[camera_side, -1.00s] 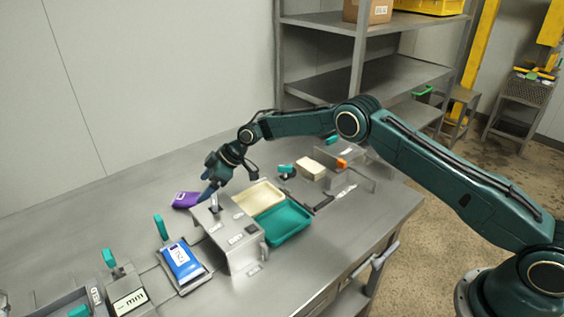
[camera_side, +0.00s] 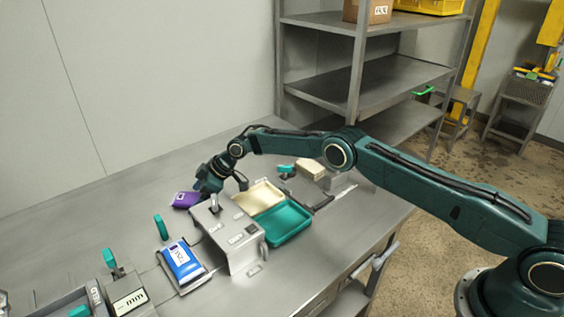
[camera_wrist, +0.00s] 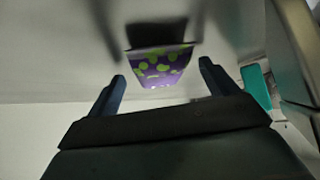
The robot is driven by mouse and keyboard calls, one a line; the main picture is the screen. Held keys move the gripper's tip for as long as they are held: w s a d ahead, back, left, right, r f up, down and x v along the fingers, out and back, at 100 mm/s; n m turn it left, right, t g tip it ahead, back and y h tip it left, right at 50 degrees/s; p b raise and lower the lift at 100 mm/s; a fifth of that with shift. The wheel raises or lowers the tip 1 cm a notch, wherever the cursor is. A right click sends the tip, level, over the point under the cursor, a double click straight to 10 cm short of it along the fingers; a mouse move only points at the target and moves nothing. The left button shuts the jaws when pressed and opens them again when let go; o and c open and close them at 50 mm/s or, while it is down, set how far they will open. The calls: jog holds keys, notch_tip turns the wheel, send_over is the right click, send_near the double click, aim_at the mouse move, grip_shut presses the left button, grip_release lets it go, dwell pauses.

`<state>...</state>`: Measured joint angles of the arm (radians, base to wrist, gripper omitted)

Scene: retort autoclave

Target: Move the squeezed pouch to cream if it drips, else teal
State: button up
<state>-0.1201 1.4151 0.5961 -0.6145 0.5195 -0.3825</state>
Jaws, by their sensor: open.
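A purple pouch (camera_side: 184,200) lies on the steel bench at the left end of the grey box. In the wrist view the purple pouch with green spots (camera_wrist: 160,66) lies ahead, between the lines of my two fingers. My gripper (camera_side: 207,196) is low beside the pouch in the side view; in the wrist view my gripper (camera_wrist: 162,78) is open with nothing between its fingers. The cream tray (camera_side: 273,197) and the teal tray (camera_side: 301,234) sit side by side, both empty. I cannot tell whether the pouch drips.
A grey metal box (camera_side: 228,236) with a lever stands between the pouch and the teal tray. A blue pouch (camera_side: 181,262) lies on a plate in front. A cream block (camera_side: 311,169) sits behind the trays. The rear left bench is clear.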

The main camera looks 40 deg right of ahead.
aim_at(198, 196)
jog(key=shift+w+a+f, duration=0.1)
jog(key=shift+a+f, duration=0.05)
jog(key=shift+f, duration=0.05)
dwell(0.5)
jog(key=c, duration=1.3)
jog(key=shift+r, duration=0.2)
jog(key=shift+r, duration=4.85)
jog(key=shift+r, duration=0.1)
